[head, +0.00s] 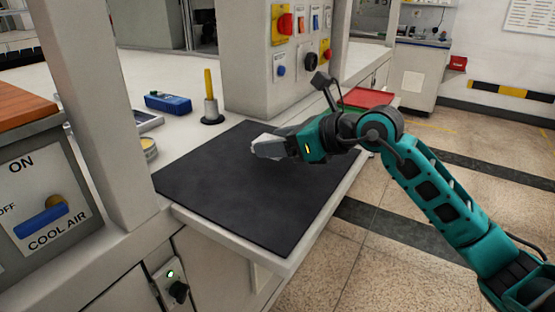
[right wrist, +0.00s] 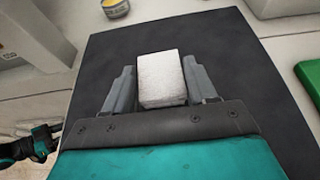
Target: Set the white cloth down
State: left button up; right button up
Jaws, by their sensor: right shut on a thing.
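The white cloth (right wrist: 162,80) is a small, pale, folded block between the two grey fingers of my right gripper (right wrist: 160,88) in the right wrist view. My right gripper (head: 268,147) is shut on it, over the dark mat (head: 225,205) in the head view. The mat lies flat on the white bench and also fills much of the right wrist view (right wrist: 235,60). I cannot tell whether the cloth touches the mat. What looks like my left gripper (right wrist: 52,135) shows small at the left edge of the right wrist view, its jaws unclear.
A yellow stick in a dark-based holder (head: 209,100), a blue device (head: 168,104) and a round tin (head: 149,149) stand behind and left of the mat. A control column (head: 250,70) rises behind. A red tray (head: 367,98) is at the back right. The mat's front is clear.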

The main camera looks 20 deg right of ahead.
aim_at(278, 171)
notch_tip(278, 171, down, 4)
jog(key=shift+r+b, duration=0.15)
jog(key=shift+b, duration=0.15)
pick_arm(q)
jog(key=shift+s+f, duration=0.2)
jog(key=shift+f, duration=0.4)
jog(key=shift+a, duration=0.1)
pick_arm(e)
jog(key=o, duration=1)
pick_arm(q)
jog(key=shift+f, duration=0.2)
jog(key=shift+r, duration=0.1)
